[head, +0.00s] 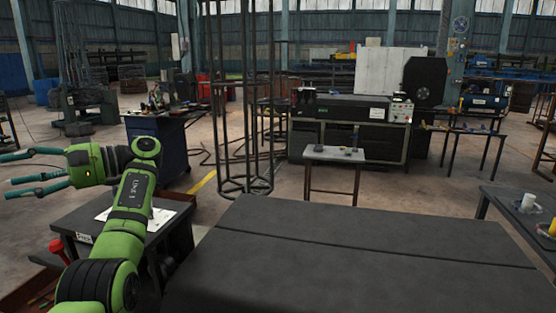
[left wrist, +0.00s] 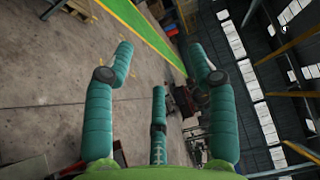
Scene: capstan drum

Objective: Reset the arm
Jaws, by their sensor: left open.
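My left arm (head: 130,205) is green and reaches up from the lower left of the head view. Its wrist bends to the left. My left gripper (head: 18,172) has teal fingers that point to the left edge of the picture, above the floor and apart from any object. In the left wrist view the left gripper (left wrist: 160,85) shows its teal fingers spread wide, with nothing between them. The wrist view looks sideways over bare concrete floor. My right gripper is in neither view.
A dark, wide table (head: 370,255) fills the front. A small dark table (head: 172,222) with a white sheet stands beside my left arm, near a red-topped object (head: 58,247). A blue cabinet (head: 170,150) stands behind. A small bench (head: 335,154) stands beyond the wide table.

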